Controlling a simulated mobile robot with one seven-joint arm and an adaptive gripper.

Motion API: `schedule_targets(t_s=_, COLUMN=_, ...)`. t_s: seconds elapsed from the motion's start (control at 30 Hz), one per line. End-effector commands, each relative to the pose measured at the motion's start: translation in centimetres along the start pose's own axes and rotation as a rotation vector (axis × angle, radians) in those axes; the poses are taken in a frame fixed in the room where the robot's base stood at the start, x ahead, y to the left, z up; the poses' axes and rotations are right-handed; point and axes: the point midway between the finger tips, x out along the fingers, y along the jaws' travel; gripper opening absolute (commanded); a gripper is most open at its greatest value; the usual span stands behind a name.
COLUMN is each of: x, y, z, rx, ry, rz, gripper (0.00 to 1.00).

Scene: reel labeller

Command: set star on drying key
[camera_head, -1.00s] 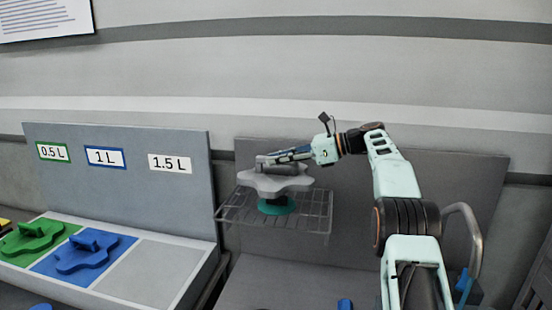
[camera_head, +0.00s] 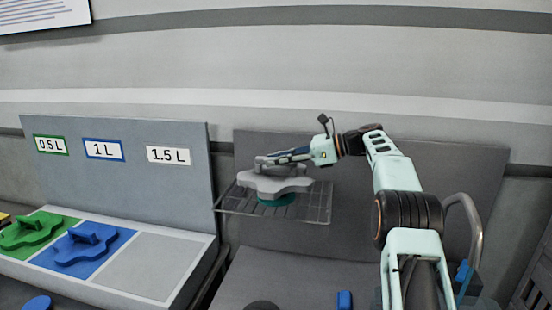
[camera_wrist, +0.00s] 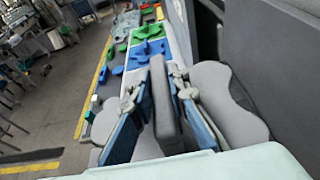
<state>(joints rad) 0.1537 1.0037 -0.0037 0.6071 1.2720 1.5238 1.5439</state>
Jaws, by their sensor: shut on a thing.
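The grey star-shaped lid (camera_head: 275,184) is level over the wire rack, with its lobes spread outward. My gripper (camera_head: 268,160) is shut on the lid's upright grey handle. In the wrist view the handle (camera_wrist: 165,105) stands between my two blue-padded fingers, and a lobe of the star (camera_wrist: 228,100) shows beside them. A teal round piece (camera_head: 277,201), seemingly the drying key, shows directly under the star on the rack. Its top is hidden by the star, so I cannot tell whether they touch.
The wire rack (camera_head: 320,208) juts from the grey back panel. At left, a green lid (camera_head: 32,230) and a blue lid (camera_head: 80,247) lie on matching pads; the grey pad (camera_head: 150,267) is bare. A curved metal pipe (camera_head: 475,225) stands at right.

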Motion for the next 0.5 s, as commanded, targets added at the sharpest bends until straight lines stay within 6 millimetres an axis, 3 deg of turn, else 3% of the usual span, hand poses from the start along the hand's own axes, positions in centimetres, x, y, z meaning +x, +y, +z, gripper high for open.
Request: schedule_targets(t_s=0.5, x=0.6, y=0.0, z=-1.8, rx=-0.002, ry=-0.002, rz=-0.001, gripper=0.00)
